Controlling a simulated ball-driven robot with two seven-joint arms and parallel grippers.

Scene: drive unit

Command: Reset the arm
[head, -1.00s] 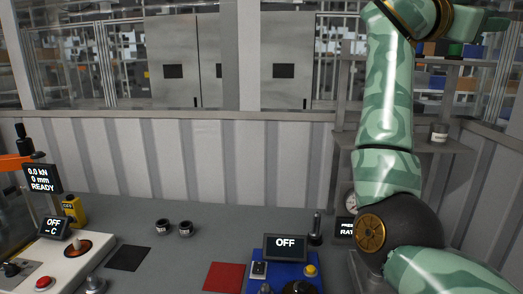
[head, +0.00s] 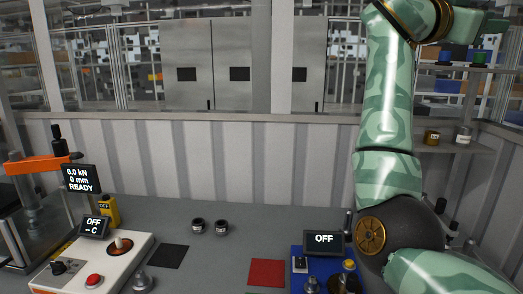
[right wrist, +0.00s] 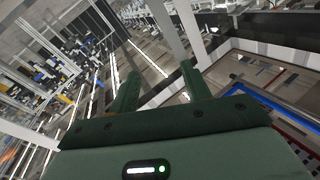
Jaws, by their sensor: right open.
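My right arm (head: 385,130) stands raised along the right side of the head view, bent at a dark elbow. My right gripper (head: 490,27) is at the upper right, high above the bench and in front of the shelves. In the right wrist view the two green fingers of the right gripper (right wrist: 160,78) are spread apart with nothing between them. My left gripper is in neither view.
The grey bench (head: 215,260) holds two small dark rings (head: 210,226), a black mat (head: 169,256), a red mat (head: 267,272), a blue unit (head: 310,282) reading OFF and a white heater unit (head: 110,270). An orange press (head: 38,168) is at left; a shelf (head: 455,148) stands behind my arm.

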